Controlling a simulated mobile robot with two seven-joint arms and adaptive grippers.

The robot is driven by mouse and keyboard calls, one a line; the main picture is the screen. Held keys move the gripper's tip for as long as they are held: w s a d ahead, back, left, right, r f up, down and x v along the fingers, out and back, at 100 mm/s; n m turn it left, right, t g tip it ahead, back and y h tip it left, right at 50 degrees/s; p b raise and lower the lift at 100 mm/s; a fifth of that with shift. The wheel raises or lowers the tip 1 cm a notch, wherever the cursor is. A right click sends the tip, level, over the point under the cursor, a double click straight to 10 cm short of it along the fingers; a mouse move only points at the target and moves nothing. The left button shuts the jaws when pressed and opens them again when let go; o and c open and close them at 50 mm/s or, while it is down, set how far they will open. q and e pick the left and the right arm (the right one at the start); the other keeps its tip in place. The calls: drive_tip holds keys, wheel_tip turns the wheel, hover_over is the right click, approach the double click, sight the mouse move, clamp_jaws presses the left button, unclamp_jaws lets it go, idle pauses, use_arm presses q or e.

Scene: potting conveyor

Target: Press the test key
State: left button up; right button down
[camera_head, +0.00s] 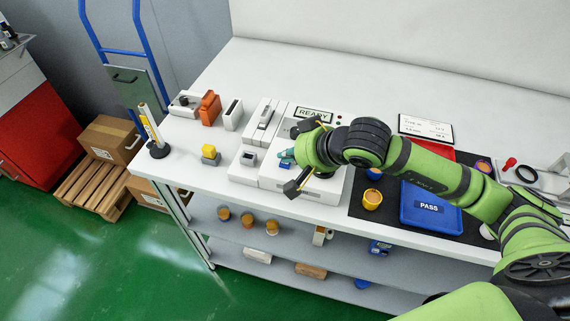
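A white test device (320,190) stands on the white bench, with a display reading READY (313,113) at its back and small indicator lamps beside it. A small blue part (285,165), possibly the test key, shows on the device at the left of my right gripper. A teal piece (286,154) lies just above it in the picture. My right gripper (292,160) is over the device, its two dark fingers spread wide apart, with no held object visible. My wrist hides much of the device's top. I cannot tell whether the gripper touches it. My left gripper is not in view.
A blue PASS tray (428,222) and an orange cup (372,199) stand on a dark mat right of the device, with a red tray (434,150) behind. Left are an orange connector block (209,108), a yellow button (209,151) and a pen holder (158,150).

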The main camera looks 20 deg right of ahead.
sight(289, 165)
drive_tip(key=shift+f+b, duration=0.4)
drive_tip(key=shift+b, duration=0.15)
idle(0.9)
drive_tip(key=shift+r, duration=0.8)
drive_tip(key=shift+r+p, duration=1.25)
drive_tip(key=shift+r, duration=1.3)
drive_tip(key=shift+s+f, duration=0.1)
drive_tip(key=shift+f, duration=0.05)
